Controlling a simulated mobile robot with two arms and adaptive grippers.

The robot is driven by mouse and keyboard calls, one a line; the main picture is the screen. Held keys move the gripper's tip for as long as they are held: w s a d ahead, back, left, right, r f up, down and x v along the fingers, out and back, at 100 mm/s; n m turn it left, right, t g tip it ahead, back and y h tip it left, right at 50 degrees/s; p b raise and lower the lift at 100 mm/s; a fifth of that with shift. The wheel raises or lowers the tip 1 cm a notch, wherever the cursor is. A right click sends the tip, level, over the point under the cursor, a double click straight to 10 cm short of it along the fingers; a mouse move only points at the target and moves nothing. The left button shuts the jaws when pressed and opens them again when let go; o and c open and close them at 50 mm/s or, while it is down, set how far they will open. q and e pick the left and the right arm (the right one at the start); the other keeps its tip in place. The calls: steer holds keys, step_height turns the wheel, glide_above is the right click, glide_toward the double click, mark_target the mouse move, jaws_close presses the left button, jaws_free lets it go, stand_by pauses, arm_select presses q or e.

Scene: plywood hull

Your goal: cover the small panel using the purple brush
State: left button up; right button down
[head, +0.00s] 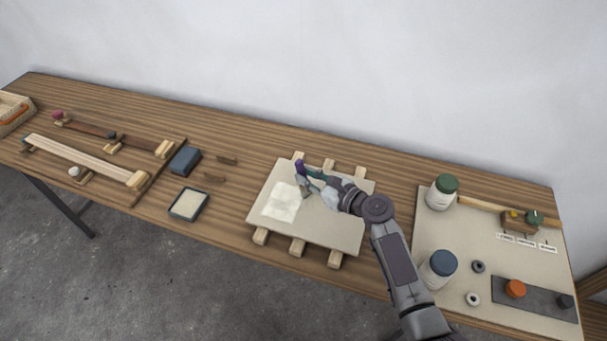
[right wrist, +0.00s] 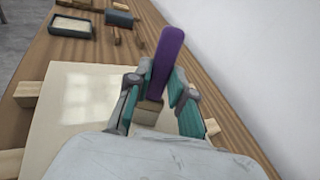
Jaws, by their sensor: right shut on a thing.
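The small panel (head: 335,233) is a pale board lying on several wooden blocks in the middle of the bench. A whitish, glossy patch (head: 283,202) covers part of its left side, and the rest looks bare and beige. My right gripper (head: 305,184) is over the panel's upper left part. In the right wrist view my right gripper (right wrist: 154,95) is shut on the purple brush (right wrist: 168,55), with its purple handle up and its pale head low, at or near the panel. I cannot tell whether the head touches. My left gripper is not in view.
A shallow dark tray with pale contents (head: 188,204) and a blue block (head: 185,160) are left of the panel. Right of it, a mat (head: 505,280) holds a green-lidded jar (head: 442,192), a blue-lidded jar (head: 438,268) and small parts. Clamped wood strips (head: 85,160) lie far left.

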steer(key=shift+d, duration=0.15)
steer(key=shift+s, duration=0.2)
steer(key=shift+s+a+p, duration=0.25)
steer(key=shift+s+p, duration=0.2)
steer(key=shift+s, duration=0.05)
steer(key=shift+w+a+f, duration=0.1)
steer(key=shift+w+a, duration=0.15)
steer(key=shift+a, duration=0.75)
steer(key=shift+a, duration=0.1)
steer(key=shift+w+a, duration=0.25)
steer(key=shift+a, duration=0.25)
steer(key=shift+w+a, duration=0.2)
steer(key=shift+a, duration=0.25)
steer(key=shift+a, duration=0.1)
steer(key=shift+w+a, duration=0.3)
steer(key=shift+a, duration=0.55)
steer(key=shift+a, duration=0.1)
